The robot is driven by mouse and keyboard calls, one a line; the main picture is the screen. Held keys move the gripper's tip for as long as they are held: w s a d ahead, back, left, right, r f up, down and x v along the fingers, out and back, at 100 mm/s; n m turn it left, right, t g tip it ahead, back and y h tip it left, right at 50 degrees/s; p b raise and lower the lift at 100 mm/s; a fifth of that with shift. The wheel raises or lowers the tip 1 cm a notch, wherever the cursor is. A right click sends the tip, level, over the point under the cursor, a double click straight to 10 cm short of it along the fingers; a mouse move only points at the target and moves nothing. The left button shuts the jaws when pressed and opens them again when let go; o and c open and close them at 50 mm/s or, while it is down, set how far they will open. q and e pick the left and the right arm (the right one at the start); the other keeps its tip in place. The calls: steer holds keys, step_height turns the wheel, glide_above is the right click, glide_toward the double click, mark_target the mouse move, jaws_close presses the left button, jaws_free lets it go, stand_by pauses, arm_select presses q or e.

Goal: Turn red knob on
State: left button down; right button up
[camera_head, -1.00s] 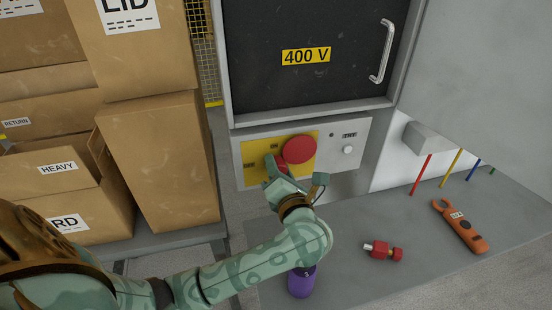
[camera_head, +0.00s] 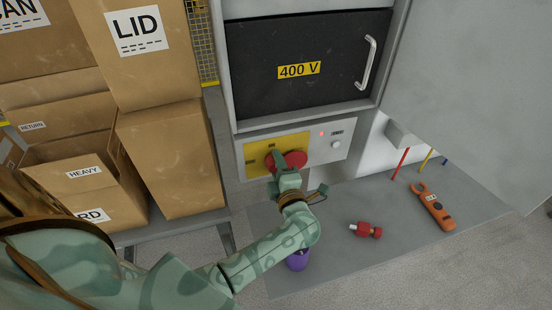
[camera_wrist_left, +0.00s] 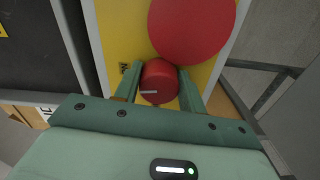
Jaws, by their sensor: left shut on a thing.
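A small red knob (camera_wrist_left: 158,82) with a white mark is on the yellow plate (camera_wrist_left: 122,35). My left gripper (camera_wrist_left: 160,88) is shut on this knob, with one finger on either side, in the left wrist view. The mark points left there. A larger red disc (camera_wrist_left: 192,28) is right beside the knob. In the head view my left gripper (camera_head: 280,158) reaches the yellow plate (camera_head: 251,160) and partly hides the red disc (camera_head: 300,160); the knob is mostly hidden there. A small lamp (camera_head: 321,133) on the grey panel glows red. My right gripper is not in view.
The 400 V door (camera_head: 330,70) is above the panel. Cardboard boxes (camera_head: 170,165) stand at left. On the grey shelf are a purple container (camera_head: 297,262) under my forearm, a red padlock-like item (camera_head: 367,230) and an orange clamp meter (camera_head: 433,208). A white knob (camera_head: 336,145) is at right.

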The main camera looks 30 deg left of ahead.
arm_select(q)
steer(key=shift+s+f+m+p, duration=0.1)
steer(key=shift+m+p, duration=0.45)
steer(key=shift+m, duration=0.25)
steer(key=shift+f, duration=0.1)
steer(key=c, duration=0.8)
jaws_free()
steer(key=shift+d, duration=0.1)
steer(key=shift+c, duration=0.2)
